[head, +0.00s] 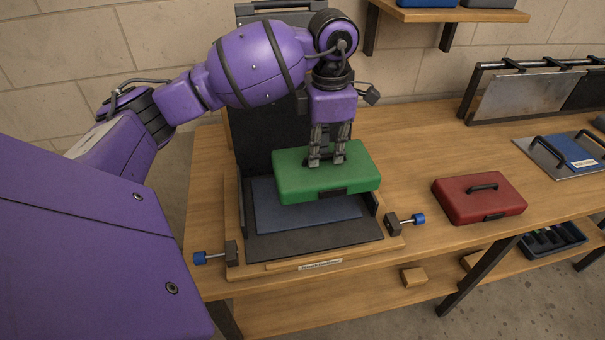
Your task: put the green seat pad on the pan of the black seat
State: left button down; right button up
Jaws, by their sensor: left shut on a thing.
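The green seat pad (300,184) is a flat green block with a dark patch on its front edge. My left gripper (327,160) is shut on the top of the green pad, with its fingers pointing down. The pad appears over the rear part of the black seat's pan (262,244), which has a dark blue inset (270,215). I cannot tell for sure whether the pad touches the pan. The black seat's back (262,120) stands upright behind, partly hidden by my left arm. My right gripper is not in view.
A red pad with a handle (480,198) lies on the wooden bench (410,150) to the right. A metal plate with a blue pad (570,152) lies far right.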

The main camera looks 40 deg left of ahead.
aim_at(304, 156)
pick_arm(q)
jog(key=a+f, duration=0.1)
jog(key=f, duration=0.1)
jog(key=a+f, duration=0.2)
jog(key=s+a+f, duration=0.1)
jog(key=f, duration=0.1)
jog(key=shift+a, duration=0.35)
jog(key=shift+f+p, duration=0.3)
jog(key=shift+f, duration=1.2)
jog(key=shift+f, duration=0.15)
jog(key=c, duration=1.9)
grip_release()
jog(key=shift+o, duration=0.2)
notch_tip(304, 156, up, 12)
jog(key=shift+r, duration=0.2)
